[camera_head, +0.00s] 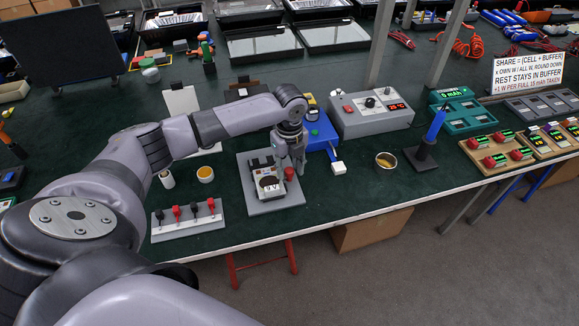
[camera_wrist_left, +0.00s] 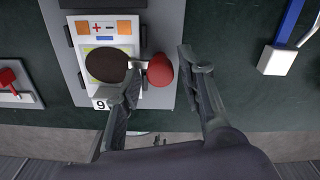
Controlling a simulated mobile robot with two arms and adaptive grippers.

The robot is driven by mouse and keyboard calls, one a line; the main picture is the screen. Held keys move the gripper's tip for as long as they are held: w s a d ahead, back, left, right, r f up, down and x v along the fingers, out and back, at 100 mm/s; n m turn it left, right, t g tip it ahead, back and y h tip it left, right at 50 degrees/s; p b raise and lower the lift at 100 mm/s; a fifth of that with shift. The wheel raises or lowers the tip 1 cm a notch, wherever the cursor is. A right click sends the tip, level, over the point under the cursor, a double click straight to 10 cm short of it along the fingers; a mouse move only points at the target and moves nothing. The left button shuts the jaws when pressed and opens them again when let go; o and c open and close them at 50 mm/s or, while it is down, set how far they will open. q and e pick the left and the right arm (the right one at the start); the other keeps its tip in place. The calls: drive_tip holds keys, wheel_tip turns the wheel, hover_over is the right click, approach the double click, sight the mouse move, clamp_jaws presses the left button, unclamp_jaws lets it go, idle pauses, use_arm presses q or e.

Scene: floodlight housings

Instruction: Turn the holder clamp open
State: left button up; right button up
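The holder is a grey plate (camera_head: 265,205) on the green bench, with a pale unit (camera_head: 268,186) on it. In the left wrist view the unit carries orange pads (camera_wrist_left: 82,27) marked plus and minus, a dark round disc (camera_wrist_left: 107,64) and a label 9. A red knob (camera_head: 290,174), probably the clamp's handle, sits at the unit's right side. It also shows in the left wrist view (camera_wrist_left: 160,70). My left gripper (camera_wrist_left: 163,64) is open, its fingers on either side of the knob, the left one nearer. Contact cannot be told. My right gripper is out of view.
A grey strip with red and black plugs (camera_head: 187,221) lies left of the holder near the bench's front edge. A blue device (camera_head: 318,132), a white block (camera_head: 338,167) and a grey power box (camera_head: 371,112) stand to the right. A yellow cup (camera_head: 205,174) stands left.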

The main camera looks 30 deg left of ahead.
use_arm(q)
clamp_jaws()
idle(0.3)
drive_tip(key=shift+r+n+p, duration=0.15)
drive_tip(key=shift+n+p, duration=0.15)
drive_tip(key=shift+p, duration=0.3)
drive_tip(key=n+p, duration=0.6)
drive_tip(key=p, duration=0.1)
drive_tip(key=shift+d+r+p, duration=0.1)
drive_tip(key=shift+p, duration=0.3)
drive_tip(key=n+p, duration=0.4)
drive_tip(key=n, duration=0.1)
drive_tip(key=shift+n, duration=0.4)
drive_tip(key=n+p, duration=0.2)
drive_tip(key=n, duration=0.1)
drive_tip(key=shift+w+f+n+p, duration=0.1)
drive_tip(key=shift+f+n+p, duration=0.1)
drive_tip(key=shift+n+p, duration=0.8)
drive_tip(key=shift+n, duration=0.4)
